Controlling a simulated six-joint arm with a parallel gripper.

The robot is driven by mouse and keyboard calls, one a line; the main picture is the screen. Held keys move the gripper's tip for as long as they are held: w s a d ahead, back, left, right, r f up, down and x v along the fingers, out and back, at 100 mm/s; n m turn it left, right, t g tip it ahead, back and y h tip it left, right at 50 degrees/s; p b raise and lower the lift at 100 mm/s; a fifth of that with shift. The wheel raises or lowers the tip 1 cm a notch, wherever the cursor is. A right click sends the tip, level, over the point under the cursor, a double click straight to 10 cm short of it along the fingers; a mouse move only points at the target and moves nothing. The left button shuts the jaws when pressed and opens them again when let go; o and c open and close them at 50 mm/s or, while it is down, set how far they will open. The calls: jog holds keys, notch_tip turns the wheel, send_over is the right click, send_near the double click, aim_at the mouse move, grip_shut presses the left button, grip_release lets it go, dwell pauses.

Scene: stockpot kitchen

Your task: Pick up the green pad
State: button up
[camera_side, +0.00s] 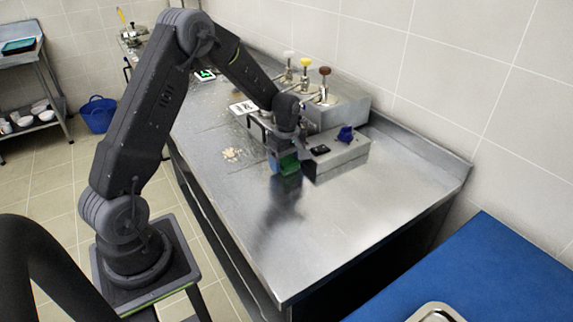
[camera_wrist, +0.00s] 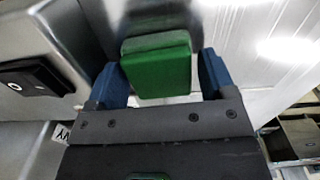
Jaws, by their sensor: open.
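The green pad (camera_wrist: 158,70) is a thick block between the two blue fingers of my gripper (camera_wrist: 160,84) in the wrist view. A narrow gap shows beside the pad near the right finger, and my gripper is open around it. In the side view the green pad (camera_side: 288,164) is partly hidden by my gripper (camera_side: 280,161), which is low over the steel counter beside a grey box. I cannot tell whether the pad touches the counter.
A grey metal box (camera_side: 337,157) with a dark switch and a blue knob (camera_side: 345,133) stands right beside my gripper. Pump dispensers (camera_side: 305,80) stand behind. Crumbs (camera_side: 232,155) lie to the left. The steel counter (camera_side: 350,225) is clear in front.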

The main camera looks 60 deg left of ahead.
aim_at(286, 159)
jog(key=shift+f, duration=0.1)
jog(key=c, duration=0.7)
jog(key=shift+r, duration=0.4)
notch_tip(286, 159, up, 4)
jog(key=shift+f, duration=0.1)
jog(key=s+a+r, duration=0.2)
jog(key=s, duration=0.1)
jog(key=s+a+r, duration=0.2)
jog(key=s+a, duration=0.1)
jog(key=s+a+r, duration=0.2)
jog(key=shift+s+a+r, duration=0.2)
jog(key=shift+s+a, duration=0.2)
